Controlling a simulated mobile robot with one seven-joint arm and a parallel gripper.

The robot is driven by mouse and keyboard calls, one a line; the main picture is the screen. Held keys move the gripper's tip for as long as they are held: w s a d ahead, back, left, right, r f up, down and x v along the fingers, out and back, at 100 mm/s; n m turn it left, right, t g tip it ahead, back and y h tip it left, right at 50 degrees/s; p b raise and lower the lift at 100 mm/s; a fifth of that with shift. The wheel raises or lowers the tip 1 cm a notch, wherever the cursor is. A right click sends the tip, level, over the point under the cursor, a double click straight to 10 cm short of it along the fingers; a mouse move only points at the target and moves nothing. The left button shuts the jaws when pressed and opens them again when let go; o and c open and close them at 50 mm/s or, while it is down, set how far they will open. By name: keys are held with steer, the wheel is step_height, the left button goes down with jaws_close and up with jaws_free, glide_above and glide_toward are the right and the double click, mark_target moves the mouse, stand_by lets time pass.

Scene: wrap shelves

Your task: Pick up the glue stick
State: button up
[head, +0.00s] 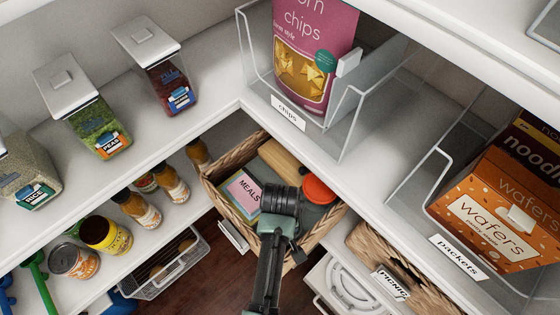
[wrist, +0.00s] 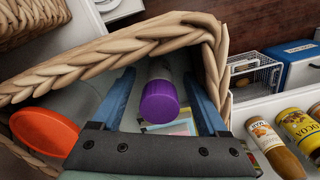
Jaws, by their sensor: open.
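The glue stick (wrist: 162,100), with a purple cap and a pale body, is in the wicker basket (wrist: 110,58) in the wrist view. My gripper (wrist: 158,74) is open, its two blue fingers reaching into the basket on either side of the glue stick. The fingers look apart from it. In the head view my wrist (head: 279,212) is over the basket (head: 222,205) and hides the glue stick and the fingertips.
The basket also holds a "MEALS" card box (head: 243,193), an orange round lid (head: 319,190) and a tan block (head: 283,160). Its braided rim stands close around my fingers. Jars (head: 107,234) and a wire basket (head: 172,264) are to the left; a shelf with the chips bin (head: 345,115) is above.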

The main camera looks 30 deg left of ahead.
steer(key=shift+c, duration=0.4)
jaws_close()
